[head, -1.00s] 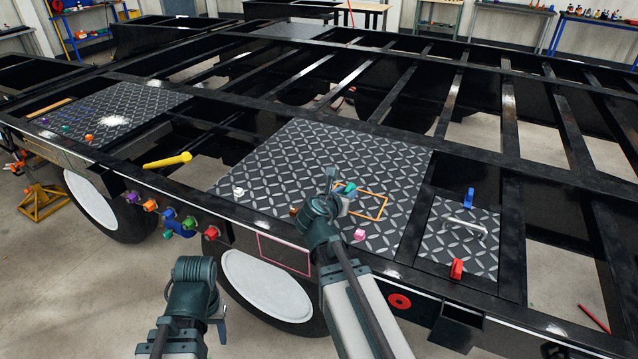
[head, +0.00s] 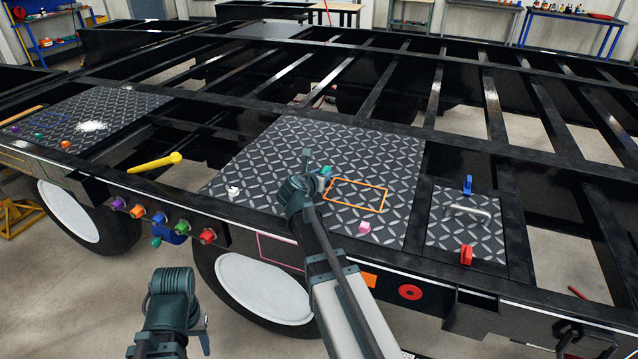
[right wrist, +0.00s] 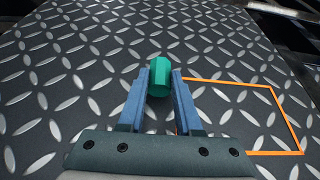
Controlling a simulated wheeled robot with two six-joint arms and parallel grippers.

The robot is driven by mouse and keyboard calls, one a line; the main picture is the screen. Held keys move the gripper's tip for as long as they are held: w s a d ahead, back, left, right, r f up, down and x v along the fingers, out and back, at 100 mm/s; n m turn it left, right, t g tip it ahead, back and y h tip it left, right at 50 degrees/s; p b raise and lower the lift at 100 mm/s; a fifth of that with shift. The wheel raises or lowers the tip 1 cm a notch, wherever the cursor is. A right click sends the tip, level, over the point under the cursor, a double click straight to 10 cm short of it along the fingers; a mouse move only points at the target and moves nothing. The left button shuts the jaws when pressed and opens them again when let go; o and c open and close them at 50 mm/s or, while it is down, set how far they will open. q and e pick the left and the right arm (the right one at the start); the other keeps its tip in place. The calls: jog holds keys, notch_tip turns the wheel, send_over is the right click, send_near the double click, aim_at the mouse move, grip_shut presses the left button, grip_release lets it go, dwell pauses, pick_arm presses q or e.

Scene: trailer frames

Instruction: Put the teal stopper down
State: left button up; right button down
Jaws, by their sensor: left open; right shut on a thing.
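The teal stopper (right wrist: 158,82) is between the fingers of my right gripper (right wrist: 160,76), which is shut on it. In the head view the teal stopper (head: 326,171) shows small beside my right gripper (head: 318,174), over the diamond-patterned plate (head: 290,150). An orange rectangle outline (head: 386,200) is marked on this plate. My left gripper (head: 204,332) is open and empty, low in front of the frame.
A pink block (head: 365,228) and a white one (head: 233,192) stand on the plate. A yellow bar (head: 155,163) lies to the left. Several coloured plugs, including a red one (head: 207,236), line the frame's side. A smaller plate with a handle (head: 467,211) is at right.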

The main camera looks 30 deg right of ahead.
jog(key=shift+f, duration=0.6)
jog(key=shift+r, duration=0.1)
pick_arm(q)
jog(key=shift+a+f, duration=0.2)
jog(key=shift+f, duration=0.25)
jog(key=shift+f, duration=0.1)
pick_arm(e)
jog(key=c, duration=1)
grip_release()
jog(key=shift+c, duration=0.2)
jog(key=o, duration=0.4)
jog(key=shift+o, duration=0.2)
